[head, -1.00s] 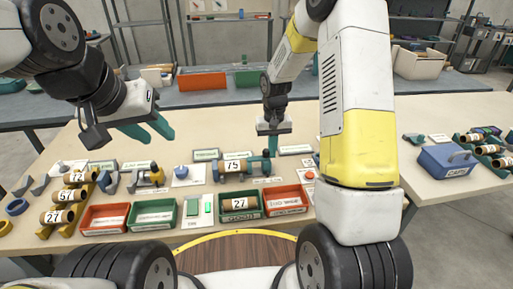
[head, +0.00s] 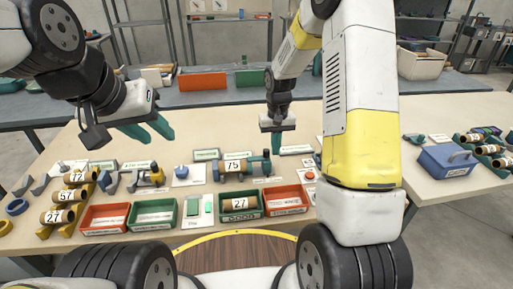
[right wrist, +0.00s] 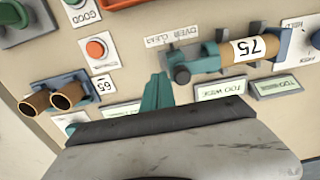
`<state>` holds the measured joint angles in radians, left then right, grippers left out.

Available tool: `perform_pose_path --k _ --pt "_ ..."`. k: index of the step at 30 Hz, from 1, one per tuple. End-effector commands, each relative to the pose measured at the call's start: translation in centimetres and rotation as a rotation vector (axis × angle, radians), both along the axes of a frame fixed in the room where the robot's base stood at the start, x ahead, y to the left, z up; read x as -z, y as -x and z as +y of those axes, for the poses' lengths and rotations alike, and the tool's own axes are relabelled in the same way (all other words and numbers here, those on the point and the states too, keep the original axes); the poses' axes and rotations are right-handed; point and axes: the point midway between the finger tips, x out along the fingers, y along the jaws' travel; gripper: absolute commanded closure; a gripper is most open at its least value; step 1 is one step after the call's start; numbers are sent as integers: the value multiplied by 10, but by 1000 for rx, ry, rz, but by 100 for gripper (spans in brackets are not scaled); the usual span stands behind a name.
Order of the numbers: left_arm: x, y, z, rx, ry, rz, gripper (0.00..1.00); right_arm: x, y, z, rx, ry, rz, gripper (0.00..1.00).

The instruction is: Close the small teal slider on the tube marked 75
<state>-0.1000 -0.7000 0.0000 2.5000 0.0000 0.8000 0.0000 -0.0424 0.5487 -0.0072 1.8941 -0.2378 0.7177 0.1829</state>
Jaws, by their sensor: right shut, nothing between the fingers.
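The tube marked 75 (head: 233,166) lies in a teal and grey holder near the middle of the table. It also shows in the right wrist view (right wrist: 249,50). The teal end piece of the holder (right wrist: 179,66) sits at the tube's left there; I cannot tell for certain which part is the small slider. My right gripper (head: 277,141) is shut and empty, fingers pointing down, above and behind the tube's right end. Its teal fingers (right wrist: 157,91) are apart from the holder in the wrist view. My left gripper (head: 151,128) hangs at the left, away from the tube.
Red and green trays line the table's front, and a green one (head: 242,205) holds a tube marked 27. A yellow rack (head: 70,197) with several tubes stands at left. Label plates (right wrist: 220,86) lie behind the holder. A blue box (head: 447,159) stands at far right.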

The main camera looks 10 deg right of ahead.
Motion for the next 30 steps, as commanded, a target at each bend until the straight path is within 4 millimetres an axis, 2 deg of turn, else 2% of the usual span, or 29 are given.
perform_pose_path --k 21,30 --pt "0 0 0 0 0 0 64 -56 0 0 1 0 -1 100" --pt "0 0 0 0 0 0 64 -59 0 0 0 0 1 100"
